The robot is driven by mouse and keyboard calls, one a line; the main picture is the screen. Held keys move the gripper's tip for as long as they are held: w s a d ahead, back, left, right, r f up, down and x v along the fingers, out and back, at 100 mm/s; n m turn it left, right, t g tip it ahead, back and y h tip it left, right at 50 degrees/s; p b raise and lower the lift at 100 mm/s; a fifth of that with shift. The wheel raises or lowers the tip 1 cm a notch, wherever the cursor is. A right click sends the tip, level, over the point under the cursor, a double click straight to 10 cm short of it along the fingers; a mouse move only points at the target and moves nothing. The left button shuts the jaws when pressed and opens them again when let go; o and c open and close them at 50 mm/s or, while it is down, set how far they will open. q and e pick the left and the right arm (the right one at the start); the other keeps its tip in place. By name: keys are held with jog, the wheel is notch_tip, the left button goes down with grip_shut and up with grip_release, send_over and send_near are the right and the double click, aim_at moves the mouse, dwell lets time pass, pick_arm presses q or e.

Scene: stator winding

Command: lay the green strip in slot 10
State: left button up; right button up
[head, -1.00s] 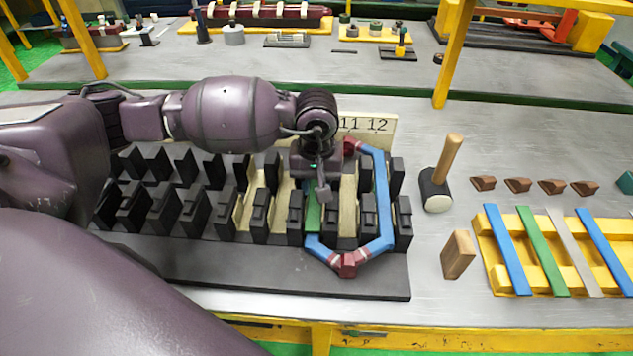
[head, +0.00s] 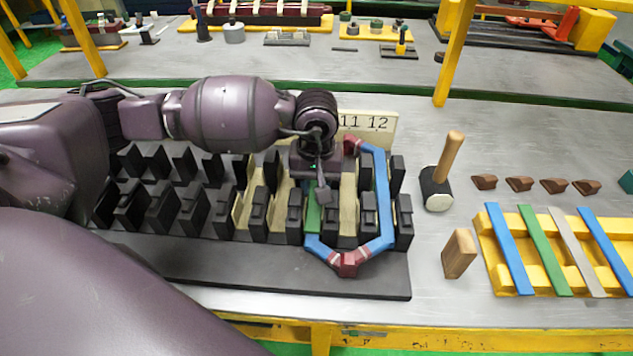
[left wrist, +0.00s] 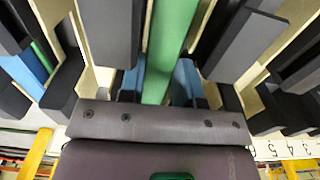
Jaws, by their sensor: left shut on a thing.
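My left gripper (head: 322,192) points down over the black slotted stator block (head: 290,278) and is shut on a green strip (head: 313,216). The number plate (head: 385,126) shows 11 and 12; my arm hides the lower numbers. Whether the strip is fully seated cannot be told. My right gripper is not in view.
A mallet (head: 438,185) and a wooden block (head: 459,254) stand right of the stator block. A yellow rack (head: 487,240) holds blue, green and grey strips. Several brown wedges (head: 519,184) lie behind it. Tall black teeth flank the left gripper closely.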

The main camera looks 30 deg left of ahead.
pick_arm(q)
jog(key=shift+f, duration=0.15)
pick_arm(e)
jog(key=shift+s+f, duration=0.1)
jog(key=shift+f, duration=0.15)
pick_arm(q)
jog(key=o, duration=1.1)
jog(key=shift+r, duration=0.85)
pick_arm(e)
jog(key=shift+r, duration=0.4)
pick_arm(q)
notch_tip(320, 180, up, 7)
jog(key=p, duration=0.3)
jog(key=shift+r, duration=0.2)
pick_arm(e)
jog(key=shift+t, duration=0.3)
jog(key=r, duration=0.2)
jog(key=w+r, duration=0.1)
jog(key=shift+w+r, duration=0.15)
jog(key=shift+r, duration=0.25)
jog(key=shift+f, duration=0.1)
